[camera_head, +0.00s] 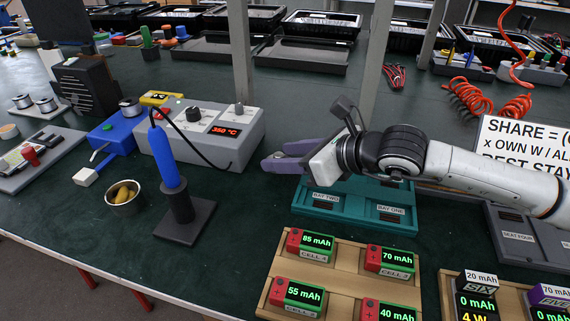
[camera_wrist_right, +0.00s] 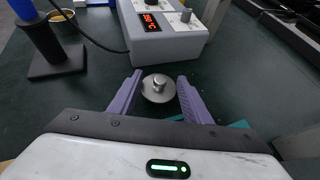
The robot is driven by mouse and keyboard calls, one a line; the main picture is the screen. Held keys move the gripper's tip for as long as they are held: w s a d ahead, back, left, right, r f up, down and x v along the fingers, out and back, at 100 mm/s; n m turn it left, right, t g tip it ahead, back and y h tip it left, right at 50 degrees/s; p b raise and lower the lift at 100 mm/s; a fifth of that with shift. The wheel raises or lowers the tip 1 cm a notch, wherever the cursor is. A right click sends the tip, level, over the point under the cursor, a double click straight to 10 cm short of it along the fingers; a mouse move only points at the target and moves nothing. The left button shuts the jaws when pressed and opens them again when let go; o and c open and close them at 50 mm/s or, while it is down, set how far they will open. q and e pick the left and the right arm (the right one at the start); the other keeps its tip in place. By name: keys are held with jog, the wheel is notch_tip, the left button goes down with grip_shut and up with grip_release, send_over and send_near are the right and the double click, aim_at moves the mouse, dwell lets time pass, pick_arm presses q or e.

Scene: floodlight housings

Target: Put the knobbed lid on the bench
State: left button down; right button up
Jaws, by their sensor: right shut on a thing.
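The knobbed lid (camera_wrist_right: 158,88) is a small round grey metal disc with a raised knob, seen in the right wrist view between the purple fingers of my right gripper (camera_wrist_right: 158,95). The gripper is shut on it. In the head view my right gripper (camera_head: 283,159) is over the dark green bench (camera_head: 240,205), just right of the soldering station, and its fingers hide the lid there. I cannot tell whether the lid touches the bench. My left gripper is not in view.
The grey soldering station (camera_head: 205,140) stands close left of the gripper. Bare bench lies in front of the station.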

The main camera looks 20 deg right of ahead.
jog(key=shift+f, duration=1.05)
jog(key=shift+f, duration=0.15)
jog(key=o, duration=1)
jog(key=shift+o, duration=0.2)
jog(key=shift+r, duration=0.25)
jog(key=v, duration=1)
jog(key=shift+s+d+f, duration=0.1)
jog(key=shift+d, duration=0.05)
jog(key=shift+v, duration=0.85)
